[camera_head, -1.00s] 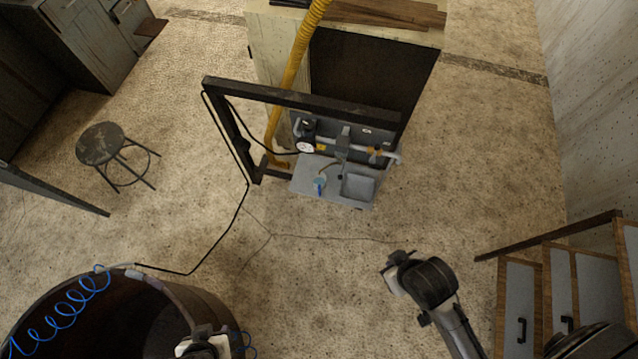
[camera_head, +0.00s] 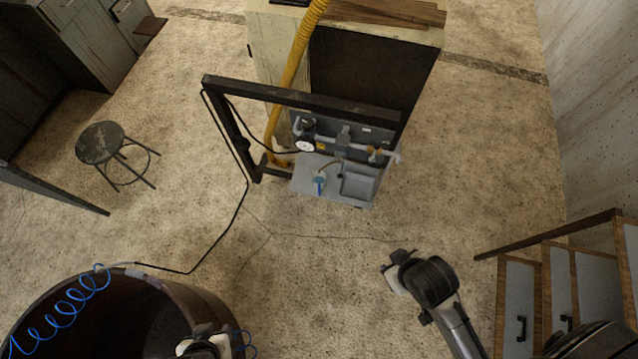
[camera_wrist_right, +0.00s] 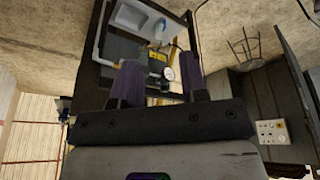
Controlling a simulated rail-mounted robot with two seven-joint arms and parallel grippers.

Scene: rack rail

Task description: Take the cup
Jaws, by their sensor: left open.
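A small blue-and-white item, likely the cup (camera_head: 319,183), stands on the pale grey shelf (camera_head: 305,184) of the dark rack frame. It is too small to tell its shape clearly. It also shows near the top of the right wrist view (camera_wrist_right: 160,28). My left gripper (camera_head: 203,343) is open at the bottom edge, in front of the dark barrel and far from the cup. My right arm reaches in from the lower right. Its gripper (camera_wrist_right: 158,82) has two dark fingers apart with nothing seen between them, and the shelf lies beyond them.
The rack's dark frame (camera_head: 290,95) surrounds the shelf, with a gauge (camera_head: 304,146) and pipes behind. A yellow hose (camera_head: 296,55) hangs to its left. A stool (camera_head: 100,143) stands left, a barrel (camera_head: 105,285) lower left, drawers (camera_head: 520,300) lower right. The floor before the rack is clear.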

